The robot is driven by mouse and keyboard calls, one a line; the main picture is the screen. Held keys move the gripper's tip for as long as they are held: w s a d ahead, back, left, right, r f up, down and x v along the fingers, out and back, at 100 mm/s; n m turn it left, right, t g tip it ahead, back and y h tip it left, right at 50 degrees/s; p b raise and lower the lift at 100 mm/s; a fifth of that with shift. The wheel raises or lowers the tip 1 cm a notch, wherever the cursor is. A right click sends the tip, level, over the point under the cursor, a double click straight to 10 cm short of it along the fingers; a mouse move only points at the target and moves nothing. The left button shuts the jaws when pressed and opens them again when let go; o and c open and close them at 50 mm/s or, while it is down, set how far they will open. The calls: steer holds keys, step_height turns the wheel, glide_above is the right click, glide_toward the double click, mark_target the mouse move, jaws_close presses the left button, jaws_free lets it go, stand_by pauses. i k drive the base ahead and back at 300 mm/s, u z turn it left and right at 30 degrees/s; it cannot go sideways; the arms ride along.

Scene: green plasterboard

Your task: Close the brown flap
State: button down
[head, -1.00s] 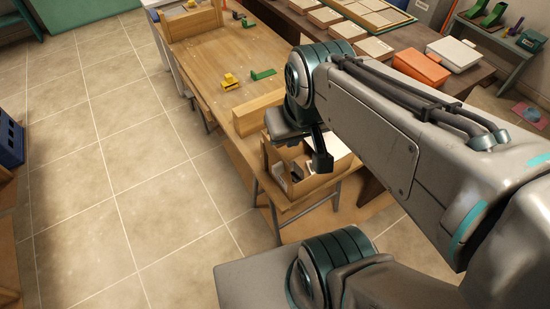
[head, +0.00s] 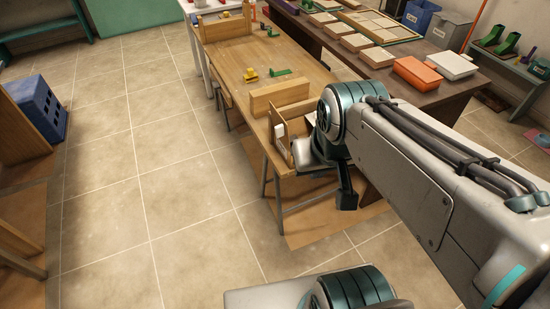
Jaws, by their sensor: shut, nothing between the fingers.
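A small light-wood box (head: 277,111) stands at the near end of the long wooden table. A brown upright panel with a white label (head: 280,148) shows on its left side; I cannot tell for sure whether this is the brown flap or how far it is open. My arm hides most of the box's right side and inside. My gripper (head: 347,199) is shut and empty, pointing down just to the right of the box and in front of the table end. I cannot see any contact between them.
A longer wooden block (head: 281,94) stands behind the box. Yellow (head: 250,75) and green (head: 281,72) pieces lie farther back on the table. A dark bench (head: 385,77) with boxes runs along the right. The tiled floor at left is clear, with a blue crate (head: 41,106) beyond.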

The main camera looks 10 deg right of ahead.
mark_target(281, 129)
steer(key=u, duration=0.25)
steer(key=k, duration=0.2)
steer(key=z, duration=0.95)
steer(key=i, duration=1.3)
steer(key=u, duration=0.75)
